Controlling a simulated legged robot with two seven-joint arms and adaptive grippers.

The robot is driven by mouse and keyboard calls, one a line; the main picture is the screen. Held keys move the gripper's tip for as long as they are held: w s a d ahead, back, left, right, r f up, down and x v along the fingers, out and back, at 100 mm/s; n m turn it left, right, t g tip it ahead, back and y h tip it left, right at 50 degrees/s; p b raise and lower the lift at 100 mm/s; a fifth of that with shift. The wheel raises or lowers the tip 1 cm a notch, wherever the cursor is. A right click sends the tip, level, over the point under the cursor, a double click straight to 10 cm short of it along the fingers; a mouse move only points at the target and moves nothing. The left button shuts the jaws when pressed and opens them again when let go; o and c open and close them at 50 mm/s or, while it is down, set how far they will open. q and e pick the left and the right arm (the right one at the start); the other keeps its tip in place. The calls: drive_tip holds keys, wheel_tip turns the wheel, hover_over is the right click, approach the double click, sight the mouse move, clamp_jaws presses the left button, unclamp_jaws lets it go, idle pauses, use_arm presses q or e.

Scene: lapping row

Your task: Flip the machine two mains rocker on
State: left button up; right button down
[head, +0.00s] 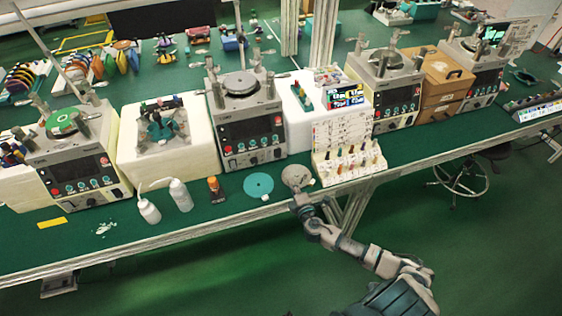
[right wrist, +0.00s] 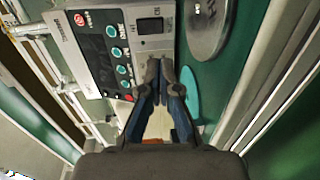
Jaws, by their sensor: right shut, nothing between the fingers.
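The second lapping machine from the left (head: 245,115) stands on the bench with its dark front panel facing me; its number cannot be read. A machine panel (right wrist: 100,55) fills the upper left of the right wrist view, with a red button and several teal buttons. A small dark rectangular switch (right wrist: 150,26), which looks like the mains rocker, sits at the panel's end; its position cannot be told. My right gripper (head: 297,192) is low at the bench's front edge, right of that machine. Its fingers (right wrist: 161,70) are shut and empty, apart from the switch. My left gripper is out of view.
A grey disc (head: 297,176) and a teal disc (head: 258,186) lie on the green bench near my right gripper. A rack of coloured-handled tools (head: 348,165) stands to the right. An orange-capped bottle (head: 215,190) and white bottles (head: 181,195) stand to the left.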

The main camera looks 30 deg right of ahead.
sight(279, 157)
drive_tip(key=shift+w, duration=0.45)
drive_tip(key=b+x, duration=0.1)
drive_tip(key=x, duration=1.1)
drive_tip(key=shift+d+f+b, duration=0.1)
drive_tip(key=shift+f+b, duration=0.1)
drive_tip(key=shift+b, duration=0.15)
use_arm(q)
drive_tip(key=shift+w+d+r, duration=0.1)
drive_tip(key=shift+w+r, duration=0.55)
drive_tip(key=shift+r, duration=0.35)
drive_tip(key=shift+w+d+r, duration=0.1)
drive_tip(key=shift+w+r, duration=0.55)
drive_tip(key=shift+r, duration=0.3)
use_arm(e)
drive_tip(key=shift+w+d, duration=0.1)
drive_tip(key=shift+w, duration=0.45)
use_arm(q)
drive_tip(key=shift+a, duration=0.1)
